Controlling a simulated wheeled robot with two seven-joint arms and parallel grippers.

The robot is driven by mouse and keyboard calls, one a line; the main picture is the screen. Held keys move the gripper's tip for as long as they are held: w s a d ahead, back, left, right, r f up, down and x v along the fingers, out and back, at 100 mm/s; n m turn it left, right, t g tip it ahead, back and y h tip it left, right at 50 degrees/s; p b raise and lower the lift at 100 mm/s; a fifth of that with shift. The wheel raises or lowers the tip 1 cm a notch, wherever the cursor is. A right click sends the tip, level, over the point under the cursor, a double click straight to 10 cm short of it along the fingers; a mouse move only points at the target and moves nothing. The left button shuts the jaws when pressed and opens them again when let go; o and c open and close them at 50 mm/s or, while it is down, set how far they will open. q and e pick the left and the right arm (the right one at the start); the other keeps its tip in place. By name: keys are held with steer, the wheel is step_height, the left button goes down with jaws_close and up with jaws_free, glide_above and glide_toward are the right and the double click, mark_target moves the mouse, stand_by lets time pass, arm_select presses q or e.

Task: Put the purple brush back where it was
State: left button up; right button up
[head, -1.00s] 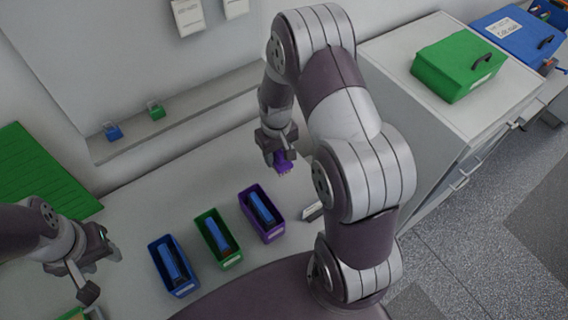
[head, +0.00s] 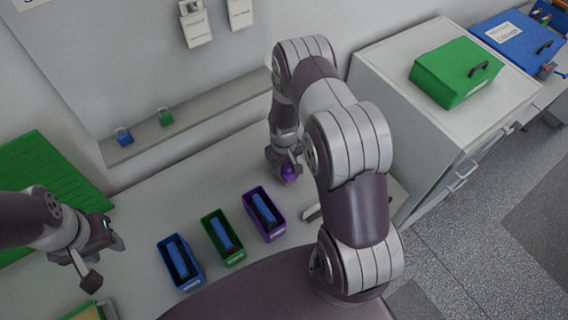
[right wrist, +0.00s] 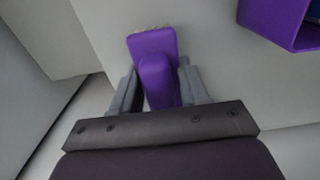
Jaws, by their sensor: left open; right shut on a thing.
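The purple brush (right wrist: 156,68) is between the fingers of my right gripper (right wrist: 160,88), which is shut on it in the right wrist view. I cannot tell whether the brush touches the table. My left gripper (head: 103,258) is open and empty at the left, near the table's front.
A green bin (head: 236,262) and a blue bin (head: 193,284), each holding a blue item, stand left of the purple bin. A wall ledge (head: 200,112) carries a small blue and a small green holder. A cabinet with a green box (head: 440,85) stands right.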

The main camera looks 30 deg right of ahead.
steer(key=shift+f, duration=0.5)
steer(key=shift+w+f, duration=0.15)
steer(key=shift+f, duration=0.15)
steer(key=shift+f, duration=0.15)
steer(key=o, duration=0.9)
steer(key=shift+o, duration=0.2)
steer(key=shift+r, duration=0.2)
